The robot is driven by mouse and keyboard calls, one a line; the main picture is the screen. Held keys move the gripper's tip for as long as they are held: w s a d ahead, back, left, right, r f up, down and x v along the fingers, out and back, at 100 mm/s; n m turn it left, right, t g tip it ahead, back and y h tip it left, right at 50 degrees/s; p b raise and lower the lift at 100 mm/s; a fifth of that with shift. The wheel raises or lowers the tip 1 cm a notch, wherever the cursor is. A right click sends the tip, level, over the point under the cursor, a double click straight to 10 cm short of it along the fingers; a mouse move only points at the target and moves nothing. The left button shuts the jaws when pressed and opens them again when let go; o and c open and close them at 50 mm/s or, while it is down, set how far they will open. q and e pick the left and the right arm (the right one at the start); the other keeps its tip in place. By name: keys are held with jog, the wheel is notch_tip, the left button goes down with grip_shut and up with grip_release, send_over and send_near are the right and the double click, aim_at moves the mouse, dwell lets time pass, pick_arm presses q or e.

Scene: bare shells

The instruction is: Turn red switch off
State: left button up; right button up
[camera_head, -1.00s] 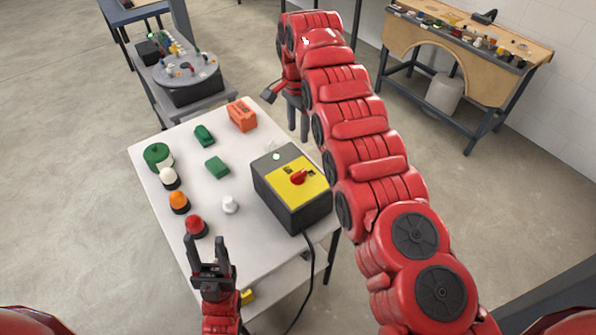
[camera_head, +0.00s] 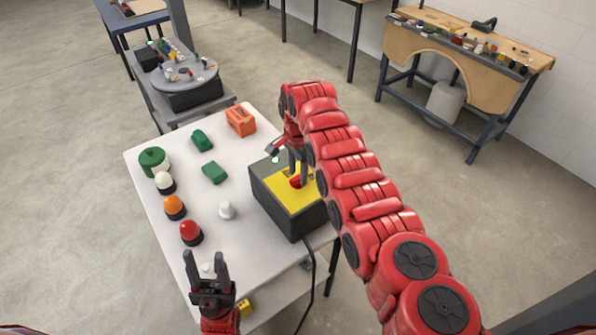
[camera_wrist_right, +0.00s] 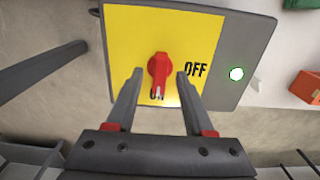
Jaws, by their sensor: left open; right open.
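The red switch (camera_wrist_right: 159,72) is a rotary knob on the yellow face of a dark grey box (camera_head: 293,221). In the right wrist view its white mark points to the "ON" label, and "OFF" is printed to the right. A green light (camera_wrist_right: 236,74) glows on the box. The knob (camera_head: 296,181) also shows in the head view, partly hidden by my right gripper (camera_head: 299,172). In the right wrist view the open fingers (camera_wrist_right: 158,84) stand on either side of the knob, apart from it. My left gripper (camera_head: 205,260) is open and empty at the table's near edge.
The white table (camera_head: 190,280) also holds red (camera_head: 190,231), orange (camera_head: 175,206) and white buttons, green blocks (camera_head: 214,172) and an orange box (camera_head: 240,120). A black cable hangs from the switch box. A workbench (camera_head: 460,55) stands at the back right.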

jog(key=shift+f, duration=0.65)
grip_shut()
